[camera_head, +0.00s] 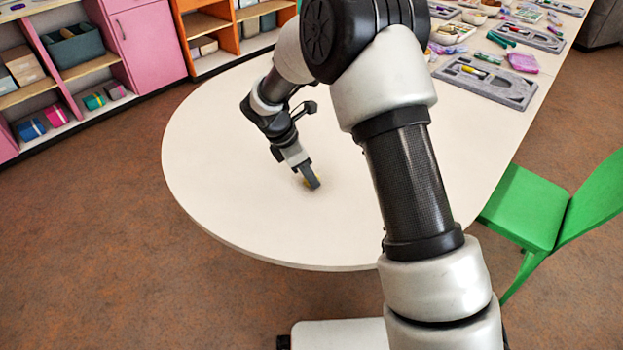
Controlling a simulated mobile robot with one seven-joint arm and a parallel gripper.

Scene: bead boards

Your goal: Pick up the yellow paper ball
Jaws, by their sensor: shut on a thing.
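My gripper (311,179) points down at the table (215,150), left of the middle of the head view. Its fingers are shut on the yellow paper ball (306,184).
The table around my gripper is clear. Grey trays (487,82) with tools, a purple item (523,62) and bowls lie at the far right of the table. A green chair (530,205) stands at the right edge. Shelves (85,65) stand at the back left.

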